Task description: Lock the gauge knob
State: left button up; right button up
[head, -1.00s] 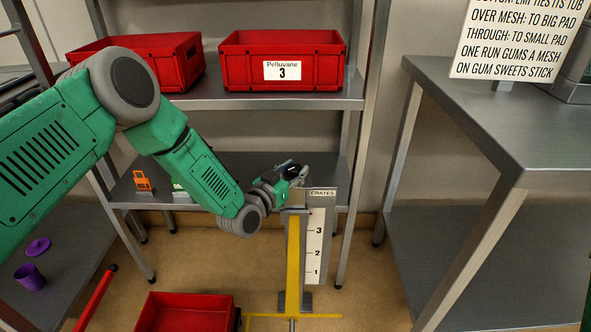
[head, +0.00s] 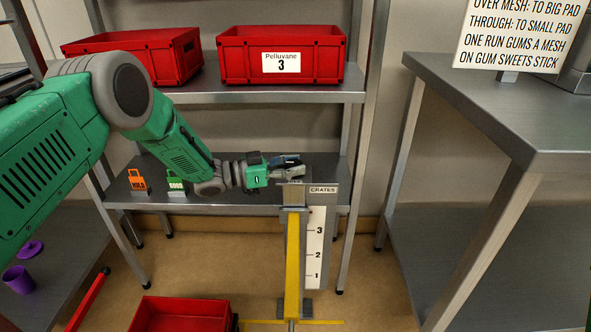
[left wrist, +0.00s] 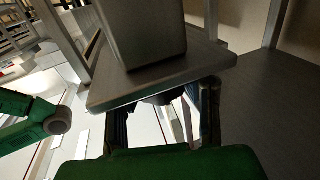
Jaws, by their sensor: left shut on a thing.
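The gauge stands at the lower middle of the head view, with a yellow post (head: 293,262), a white scale (head: 315,247) marked 1 to 3 and a CRATES label (head: 323,190). My left gripper (head: 291,168) is level at the top of the gauge, pointing right. In the left wrist view its two fingers (left wrist: 163,108) lie either side of a dark rounded piece (left wrist: 160,98) under a grey metal plate (left wrist: 165,77). This piece looks like the knob, and the gripper is shut on it. Its lock state cannot be told. My right gripper is out of view.
Red crates (head: 283,55) sit on the upper shelf. Another red crate (head: 180,313) is low in front. A metal table (head: 500,100) stands at right.

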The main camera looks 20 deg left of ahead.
pick_arm(q)
jog(key=shift+a+g, duration=0.1)
jog(key=shift+g, duration=0.2)
jog(key=o, duration=1.2)
jog(key=shift+o, duration=0.2)
jog(key=shift+a, duration=0.2)
jog(key=v, duration=1.2)
jog(key=shift+f, duration=0.25)
jog(key=shift+w, duration=0.1)
